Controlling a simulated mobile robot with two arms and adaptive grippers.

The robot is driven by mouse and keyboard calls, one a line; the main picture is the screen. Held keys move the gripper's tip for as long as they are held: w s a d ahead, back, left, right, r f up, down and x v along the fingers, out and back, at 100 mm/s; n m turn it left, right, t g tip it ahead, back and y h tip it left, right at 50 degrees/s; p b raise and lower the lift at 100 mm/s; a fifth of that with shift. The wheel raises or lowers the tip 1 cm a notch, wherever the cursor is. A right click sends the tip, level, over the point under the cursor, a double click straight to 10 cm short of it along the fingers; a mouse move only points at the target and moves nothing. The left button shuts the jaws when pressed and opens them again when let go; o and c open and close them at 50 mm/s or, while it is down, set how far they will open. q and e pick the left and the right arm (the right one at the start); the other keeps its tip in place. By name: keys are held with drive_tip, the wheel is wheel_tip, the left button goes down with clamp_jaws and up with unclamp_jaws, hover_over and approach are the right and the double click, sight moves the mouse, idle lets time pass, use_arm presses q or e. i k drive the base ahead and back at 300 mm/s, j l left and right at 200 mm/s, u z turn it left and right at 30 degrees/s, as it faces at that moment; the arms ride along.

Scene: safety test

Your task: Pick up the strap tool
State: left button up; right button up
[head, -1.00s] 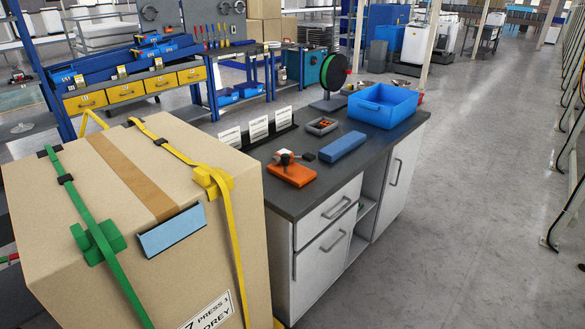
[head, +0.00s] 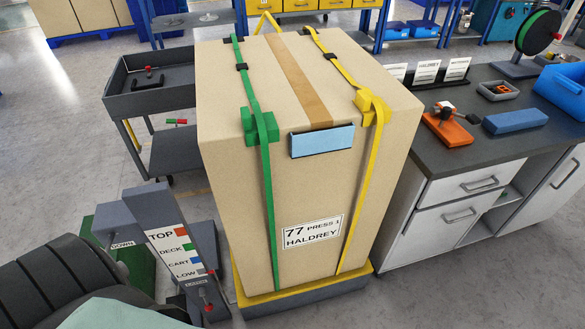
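I cannot tell for certain which thing is the strap tool. An orange block with a dark lever and knob (head: 448,129) sits on the dark worktop to the right in the head view. A small black handled item (head: 148,79) lies in the top tray of a grey cart at the left. A small red-and-green item (head: 176,122) shows below that tray. A large carton (head: 300,190) stands in the middle, with a green strap (head: 266,190) and a yellow strap (head: 371,170) over it. Neither gripper is in view.
The carton stands on a yellow-edged grey base (head: 300,304). The grey cart (head: 165,104) is left of it. The worktop (head: 440,160) also holds a blue block (head: 515,121), sign cards and a blue bin (head: 562,88). A labelled lever post (head: 180,255) stands at front left.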

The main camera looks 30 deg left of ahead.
sight(450, 119)
drive_tip(key=i+l+z, duration=0.8)
drive_tip(key=i+z, duration=0.2)
drive_tip(key=i, duration=0.25)
drive_tip(key=i+l+z, duration=0.1)
drive_tip(key=i+z, duration=0.25)
drive_tip(key=i+u, duration=0.35)
drive_tip(key=i+l+u, duration=0.35)
drive_tip(key=i, duration=0.2)
drive_tip(key=i+l+u, duration=0.2)
drive_tip(key=i+u, duration=0.15)
drive_tip(key=i, duration=0.05)
